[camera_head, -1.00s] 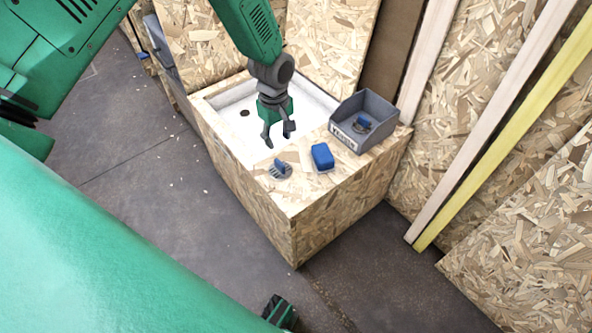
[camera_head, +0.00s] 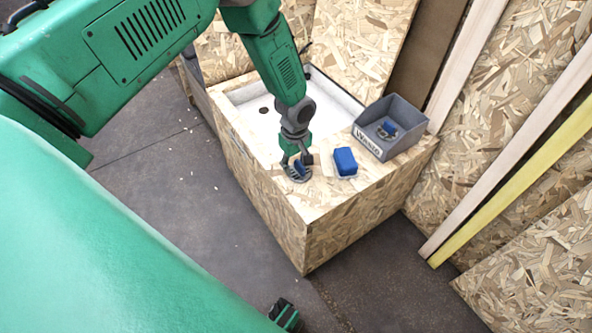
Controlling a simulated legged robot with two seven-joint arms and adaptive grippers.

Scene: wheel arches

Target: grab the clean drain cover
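A small grey drain cover (camera_head: 299,177) with a blue part on top lies on the wooden worktop at the front of the sink. My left gripper (camera_head: 297,164) points down right over it, with its fingers apart on either side of the blue part. It partly hides the cover, and I cannot tell whether the fingers touch it. A similar grey and blue piece (camera_head: 387,130) lies in the grey open bin (camera_head: 372,143), which is marked "Waste". My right gripper is not recognisable in the view.
A blue sponge-like block (camera_head: 345,161) lies just right of the gripper, close to it. The white sink (camera_head: 240,95) with a dark drain hole (camera_head: 263,110) is behind. Chipboard panels (camera_head: 480,130) stand at the right. The worktop's front corner (camera_head: 308,212) is clear.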

